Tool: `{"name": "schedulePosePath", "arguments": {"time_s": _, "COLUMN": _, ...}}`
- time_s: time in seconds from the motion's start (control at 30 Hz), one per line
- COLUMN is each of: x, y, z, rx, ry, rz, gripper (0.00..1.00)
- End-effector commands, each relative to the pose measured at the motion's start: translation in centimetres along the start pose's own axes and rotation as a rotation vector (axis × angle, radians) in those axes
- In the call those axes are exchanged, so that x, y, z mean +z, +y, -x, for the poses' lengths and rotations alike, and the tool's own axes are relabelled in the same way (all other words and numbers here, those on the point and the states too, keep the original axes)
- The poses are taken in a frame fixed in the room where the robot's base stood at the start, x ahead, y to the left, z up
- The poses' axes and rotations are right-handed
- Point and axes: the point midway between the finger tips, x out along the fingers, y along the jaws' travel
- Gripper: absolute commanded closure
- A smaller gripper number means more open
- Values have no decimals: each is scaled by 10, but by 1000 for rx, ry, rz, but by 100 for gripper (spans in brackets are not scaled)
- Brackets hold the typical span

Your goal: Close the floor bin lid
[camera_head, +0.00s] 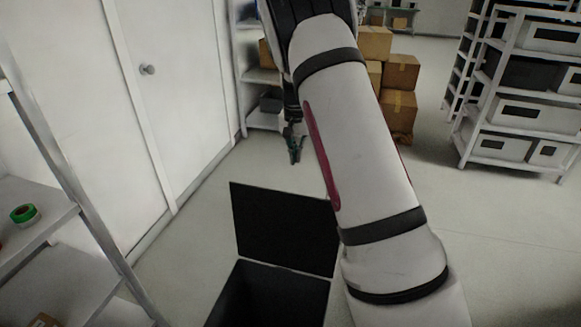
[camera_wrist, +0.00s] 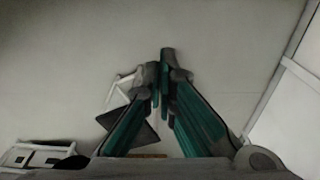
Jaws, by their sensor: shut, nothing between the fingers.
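The floor bin (camera_head: 268,295) is a dark box at the bottom middle of the head view, partly cut off by the frame's lower edge. Its dark lid (camera_head: 284,228) stands raised at the bin's far side, and my arm hides its right edge. My gripper (camera_head: 295,160) is shut and empty, pointing down beyond the lid and apart from it. In the wrist view my gripper's fingers (camera_wrist: 165,60) are together with nothing held.
A white door (camera_head: 180,90) with a round knob is at the left. A shelf (camera_head: 40,225) with a green tape roll (camera_head: 24,213) stands at the near left. Cardboard boxes (camera_head: 400,72) are stacked at the back. A white rack (camera_head: 520,110) stands right. The floor around the bin is clear.

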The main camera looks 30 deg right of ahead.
Motion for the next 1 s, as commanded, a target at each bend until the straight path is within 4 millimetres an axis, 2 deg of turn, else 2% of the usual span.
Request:
{"name": "schedulePosePath", "arguments": {"time_s": 0.17, "x": 2, "y": 1, "z": -27, "rx": 2, "ry": -5, "rz": 0, "gripper": 100}}
{"name": "schedulePosePath", "arguments": {"time_s": 0.53, "x": 2, "y": 1, "z": -98, "rx": 2, "ry": -5, "rz": 0, "gripper": 100}}
{"name": "schedulePosePath", "arguments": {"time_s": 0.7, "x": 26, "y": 0, "z": -84, "rx": -1, "ry": -2, "rz": 3, "gripper": 100}}
{"name": "schedulePosePath", "arguments": {"time_s": 1.0, "x": 39, "y": 0, "z": -81, "rx": -2, "ry": 0, "rz": 1, "gripper": 100}}
